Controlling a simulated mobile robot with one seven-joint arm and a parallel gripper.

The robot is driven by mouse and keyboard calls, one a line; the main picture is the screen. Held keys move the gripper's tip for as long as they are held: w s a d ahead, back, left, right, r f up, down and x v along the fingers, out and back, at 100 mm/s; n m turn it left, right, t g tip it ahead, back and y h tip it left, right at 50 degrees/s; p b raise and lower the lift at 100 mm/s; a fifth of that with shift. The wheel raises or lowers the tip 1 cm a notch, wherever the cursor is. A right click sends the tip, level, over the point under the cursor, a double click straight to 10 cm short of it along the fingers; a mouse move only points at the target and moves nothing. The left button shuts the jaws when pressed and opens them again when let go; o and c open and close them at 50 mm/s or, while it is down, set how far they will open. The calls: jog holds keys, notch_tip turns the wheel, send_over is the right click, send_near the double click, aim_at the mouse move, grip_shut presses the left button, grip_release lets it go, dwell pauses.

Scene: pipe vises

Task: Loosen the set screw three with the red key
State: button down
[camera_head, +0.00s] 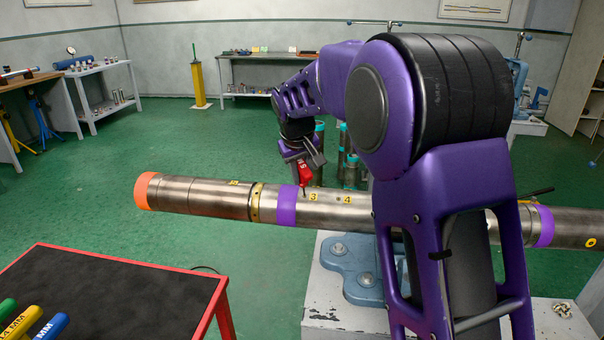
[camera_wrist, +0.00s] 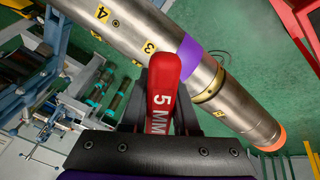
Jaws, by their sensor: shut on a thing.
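The red key (camera_head: 304,174), marked 5 MM, is held by its handle (camera_wrist: 163,90) in my gripper (camera_head: 306,157). The black fingers (camera_wrist: 161,128) of my gripper are shut around the handle. The steel pipe (camera_head: 205,196) lies across the head view. Its yellow label 3 (camera_head: 313,197) is just right of the purple band (camera_head: 286,205); label 3 also shows in the wrist view (camera_wrist: 150,47). The key points down at the pipe beside label 3. The handle hides its tip and set screw three in the wrist view, so I cannot tell whether it is seated.
Label 4 (camera_head: 347,198) is right of label 3. A blue vise base (camera_head: 357,270) stands under the pipe. A red-edged black table (camera_head: 110,290) at front left holds green, yellow and blue key handles (camera_head: 20,320).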

jog(key=shift+r+n+p, duration=0.2)
jog(key=shift+n+p, duration=0.6)
jog(key=shift+p, duration=0.05)
jog(key=shift+n+p, duration=0.4)
jog(key=shift+n, duration=0.3)
jog(key=shift+n+p, duration=0.65)
jog(key=shift+n, duration=0.45)
jog(key=shift+f+n, duration=0.25)
jog(key=shift+n, duration=0.15)
jog(key=n+p, duration=0.2)
jog(key=shift+r+p, duration=0.3)
jog(key=n+p, duration=0.2)
jog(key=n, duration=0.1)
jog(key=shift+f, duration=0.1)
jog(key=shift+f+n, duration=0.2)
jog(key=shift+n, duration=0.3)
